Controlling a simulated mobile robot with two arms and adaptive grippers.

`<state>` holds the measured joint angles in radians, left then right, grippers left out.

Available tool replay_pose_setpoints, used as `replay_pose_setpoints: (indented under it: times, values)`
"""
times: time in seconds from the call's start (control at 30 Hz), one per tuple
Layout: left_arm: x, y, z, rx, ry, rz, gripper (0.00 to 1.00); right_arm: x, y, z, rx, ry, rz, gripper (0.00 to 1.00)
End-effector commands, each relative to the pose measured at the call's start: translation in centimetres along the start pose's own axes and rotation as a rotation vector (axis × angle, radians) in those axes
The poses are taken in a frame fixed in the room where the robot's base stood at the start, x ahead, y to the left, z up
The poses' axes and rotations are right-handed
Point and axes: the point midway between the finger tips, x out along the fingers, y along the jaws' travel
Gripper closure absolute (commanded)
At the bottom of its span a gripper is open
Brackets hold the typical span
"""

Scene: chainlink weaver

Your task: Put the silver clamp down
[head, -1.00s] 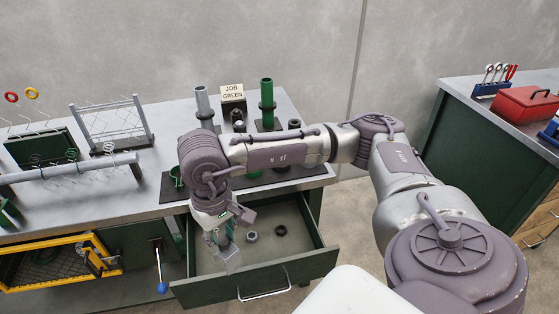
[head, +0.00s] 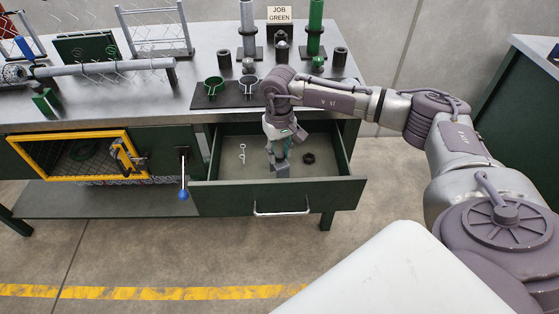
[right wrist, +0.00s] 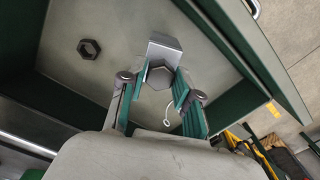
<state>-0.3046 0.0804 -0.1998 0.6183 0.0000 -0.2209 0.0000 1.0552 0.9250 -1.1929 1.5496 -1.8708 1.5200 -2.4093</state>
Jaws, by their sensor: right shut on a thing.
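My right gripper (head: 279,160) reaches down into the open drawer (head: 240,195). It is shut on a grey block-shaped piece (head: 281,171). In the right wrist view this grey piece (right wrist: 166,50) lies at the fingertips, with a dark hexagonal face below it. I cannot tell whether it is part of a clamp. A silver ring-shaped clamp (head: 249,84) stands on the black mat (head: 205,101) on the bench, beside a green one (head: 213,88). My left gripper is not in view.
A black nut (head: 308,158) and a small silver eyelet piece (head: 242,153) lie on the drawer floor. Grey and green posts (head: 315,30) stand at the back of the bench. A blue-knobbed lever (head: 183,194) hangs left of the drawer.

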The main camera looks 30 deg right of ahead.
Motion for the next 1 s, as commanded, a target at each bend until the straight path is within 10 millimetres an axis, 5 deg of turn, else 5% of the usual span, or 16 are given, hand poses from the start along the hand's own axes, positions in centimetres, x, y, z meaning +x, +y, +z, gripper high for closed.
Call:
replay_pose_setpoints:
  times: [0.3, 0.63, 0.67, 0.8, 1.0]
  values:
    - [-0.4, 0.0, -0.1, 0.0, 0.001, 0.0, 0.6, 3.6, 0.0, 0.0, -0.001, 0.0, 0.0, 0.95]
    - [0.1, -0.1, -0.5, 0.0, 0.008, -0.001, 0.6, 4.1, 0.0, 0.0, -0.001, 0.001, 0.0, 0.95]
    - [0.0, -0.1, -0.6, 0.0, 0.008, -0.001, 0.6, 4.0, 0.0, 0.0, 0.0, 0.001, 0.001, 0.64]
    - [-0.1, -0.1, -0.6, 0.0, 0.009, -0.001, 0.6, 3.9, 0.0, 0.0, 0.0, 0.0, 0.001, 0.43]
    - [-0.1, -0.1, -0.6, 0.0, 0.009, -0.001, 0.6, 3.9, 0.0, 0.0, 0.0, 0.0, 0.001, 0.43]
